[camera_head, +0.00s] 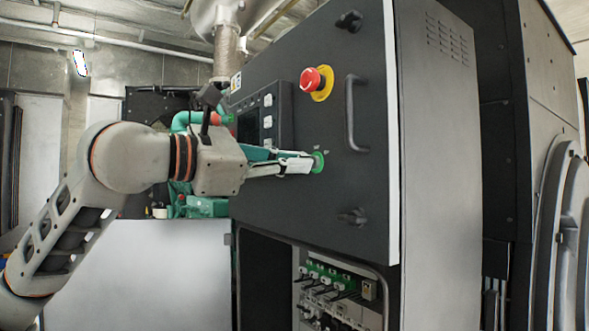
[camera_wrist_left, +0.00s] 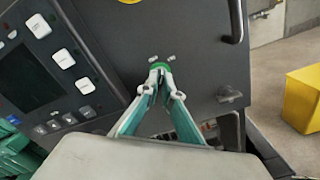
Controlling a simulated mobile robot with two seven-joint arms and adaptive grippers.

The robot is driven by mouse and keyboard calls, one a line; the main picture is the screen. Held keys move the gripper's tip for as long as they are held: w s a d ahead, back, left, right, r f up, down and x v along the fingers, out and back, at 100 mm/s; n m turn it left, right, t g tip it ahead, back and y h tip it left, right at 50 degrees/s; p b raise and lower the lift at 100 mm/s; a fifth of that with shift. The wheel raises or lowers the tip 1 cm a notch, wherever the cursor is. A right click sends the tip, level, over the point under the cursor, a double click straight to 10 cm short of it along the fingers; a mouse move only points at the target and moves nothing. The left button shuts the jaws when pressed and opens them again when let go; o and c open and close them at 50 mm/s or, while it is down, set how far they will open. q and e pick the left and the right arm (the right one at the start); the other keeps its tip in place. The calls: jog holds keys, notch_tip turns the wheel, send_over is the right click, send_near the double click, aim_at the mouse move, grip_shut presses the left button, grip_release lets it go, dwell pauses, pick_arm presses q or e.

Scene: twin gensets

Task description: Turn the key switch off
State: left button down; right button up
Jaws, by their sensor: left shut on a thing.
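The key switch (camera_head: 318,161) is a small green round fitting on the dark cabinet door, with two small pale marks above it. It also shows in the left wrist view (camera_wrist_left: 161,66), partly hidden behind the fingertips. My left gripper (camera_head: 308,163) reaches in from the left with its fingertips at the switch. In the left wrist view the fingertips (camera_wrist_left: 160,70) are close together on the key switch, and the key itself is hidden between them. My right gripper is not in view.
A red emergency stop (camera_head: 316,80) on a yellow ring sits above the switch. A dark door handle (camera_head: 355,114) stands out to the right. A control panel (camera_head: 262,115) with screen and buttons is at left. An open wiring bay (camera_head: 340,290) lies below. A yellow box (camera_wrist_left: 304,98) stands on the floor.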

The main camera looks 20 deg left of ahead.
pick_arm(q)
jog(key=n+b, duration=0.1)
jog(key=n, duration=0.6)
dwell(0.6)
jog(key=c, duration=2.2)
grip_release()
jog(key=shift+c, duration=0.2)
jog(key=v, duration=1.2)
